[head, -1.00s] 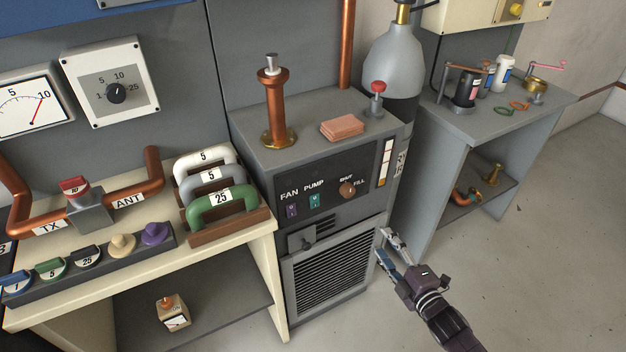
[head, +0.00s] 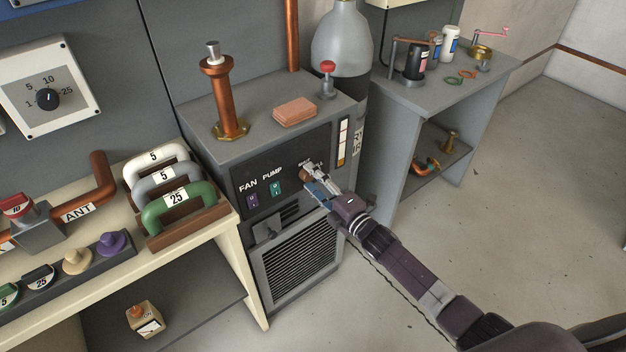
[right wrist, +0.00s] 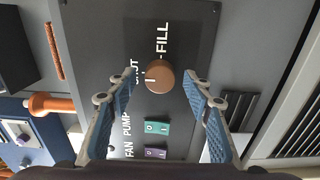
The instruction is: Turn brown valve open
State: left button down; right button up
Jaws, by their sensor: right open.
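The brown valve (right wrist: 158,77) is a round knob with a white mark, on the dark front panel between the words SHUT and FILL. In the right wrist view it sits between and just beyond my open fingertips. In the head view the brown valve (head: 305,176) is mostly hidden by my right gripper (head: 312,180). In the right wrist view my right gripper (right wrist: 152,88) has one finger on each side of the knob, empty. I cannot tell whether the fingers touch it. My left gripper is not in view.
The panel (head: 262,172) also carries purple and teal FAN and PUMP switches. A copper column (head: 222,100), pink blocks (head: 294,111) and a red-knobbed valve (head: 327,80) stand on the cabinet top. A bench with coloured handles (head: 165,200) is at left. The floor at right is clear.

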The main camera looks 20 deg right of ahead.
jog(key=shift+c, duration=0.4)
jog(key=c, duration=1.1)
jog(key=shift+o, duration=0.2)
jog(key=m, duration=0.4)
jog(key=shift+m, duration=0.4)
jog(key=m, duration=0.4)
jog(key=shift+m, duration=0.3)
jog(key=m, duration=0.4)
jog(key=shift+f, duration=0.1)
jog(key=shift+m, duration=2.3)
